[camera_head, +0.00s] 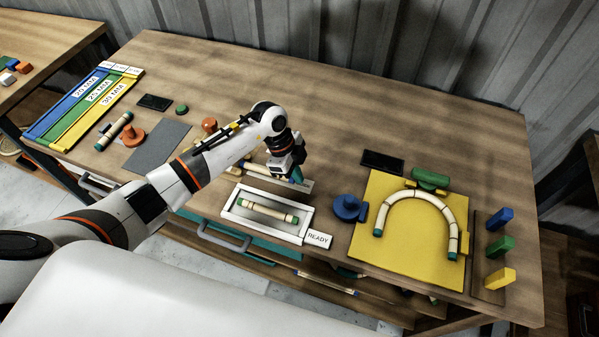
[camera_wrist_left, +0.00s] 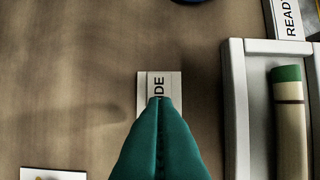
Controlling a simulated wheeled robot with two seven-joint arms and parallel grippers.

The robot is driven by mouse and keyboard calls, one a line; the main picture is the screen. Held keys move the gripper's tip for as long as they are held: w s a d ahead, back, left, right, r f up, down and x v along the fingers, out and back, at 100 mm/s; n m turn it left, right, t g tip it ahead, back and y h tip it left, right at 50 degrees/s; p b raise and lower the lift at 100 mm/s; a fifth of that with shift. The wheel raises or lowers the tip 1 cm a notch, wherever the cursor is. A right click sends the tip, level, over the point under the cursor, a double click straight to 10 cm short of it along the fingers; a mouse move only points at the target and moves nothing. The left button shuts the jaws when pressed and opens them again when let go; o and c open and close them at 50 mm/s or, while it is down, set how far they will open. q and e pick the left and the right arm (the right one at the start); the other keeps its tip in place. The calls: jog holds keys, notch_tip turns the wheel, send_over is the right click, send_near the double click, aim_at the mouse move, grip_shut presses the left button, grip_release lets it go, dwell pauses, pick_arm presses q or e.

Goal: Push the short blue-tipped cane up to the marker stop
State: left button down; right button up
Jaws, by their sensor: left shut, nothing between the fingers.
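My left gripper (camera_head: 296,175) points down over the middle of the table, its teal fingertips together and empty. In the left wrist view the shut fingers (camera_wrist_left: 160,103) cover part of a white label (camera_wrist_left: 145,88) ending in "IDE". A short pale cane (camera_head: 258,169) lies just left of the gripper in the head view; the arm and gripper hide part of it, and I cannot make out its tips clearly. I see no contact between fingers and cane. I cannot tell which thing is the marker stop. My right gripper is not in view.
A white tray (camera_head: 228,213) holds a green-tipped cane (camera_head: 268,210), with a READY label (camera_head: 318,240) beside it. A blue knob (camera_head: 348,208) stands to the right, before a yellow board (camera_head: 400,268) with a bent cane (camera_head: 416,194). Colored blocks stand at the right edge.

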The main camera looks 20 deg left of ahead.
aim_at(264, 169)
pick_arm(q)
jog(key=a, duration=1)
jog(key=shift+w, duration=0.2)
jog(key=shift+a, duration=0.1)
